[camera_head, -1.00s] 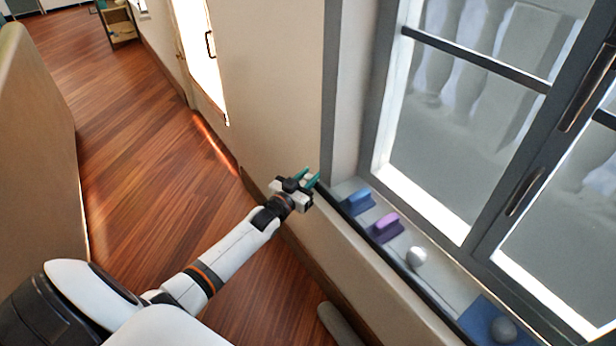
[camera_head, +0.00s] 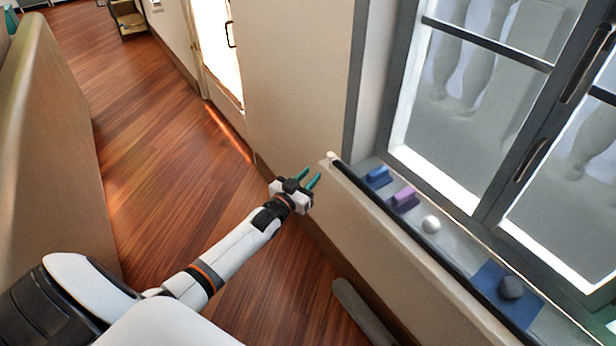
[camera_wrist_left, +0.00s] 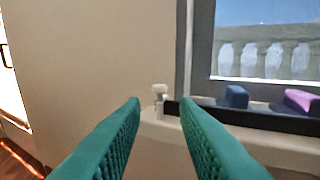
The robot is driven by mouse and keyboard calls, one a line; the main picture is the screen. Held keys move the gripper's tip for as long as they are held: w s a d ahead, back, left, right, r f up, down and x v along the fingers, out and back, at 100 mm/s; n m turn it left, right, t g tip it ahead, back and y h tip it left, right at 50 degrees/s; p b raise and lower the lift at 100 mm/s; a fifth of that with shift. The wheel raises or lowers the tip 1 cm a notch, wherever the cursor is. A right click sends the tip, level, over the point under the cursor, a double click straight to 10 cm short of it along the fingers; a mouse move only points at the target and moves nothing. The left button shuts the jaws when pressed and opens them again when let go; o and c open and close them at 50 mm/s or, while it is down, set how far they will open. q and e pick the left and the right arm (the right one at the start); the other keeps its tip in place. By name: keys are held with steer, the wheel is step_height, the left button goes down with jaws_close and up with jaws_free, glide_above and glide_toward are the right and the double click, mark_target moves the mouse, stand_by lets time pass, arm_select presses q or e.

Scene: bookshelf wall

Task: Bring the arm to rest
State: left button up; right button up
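My left gripper (camera_head: 307,181) is open and empty, its two teal fingers apart. In the head view it is held out in front of the wall, to the left of the window ledge's end. In the left wrist view its fingers (camera_wrist_left: 160,105) point toward the wall and the end of the ledge, with nothing between them. My left arm (camera_head: 225,258) reaches out from the lower left over the wooden floor. My right gripper does not show.
The window ledge (camera_head: 455,250) holds a blue block (camera_head: 377,177), a purple block (camera_head: 404,198), a white ball (camera_head: 431,224) and a dark grey ball (camera_head: 511,287) on a blue mat (camera_head: 488,279). A dark rail (camera_head: 425,243) edges it. Open wooden floor (camera_head: 160,130) lies left.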

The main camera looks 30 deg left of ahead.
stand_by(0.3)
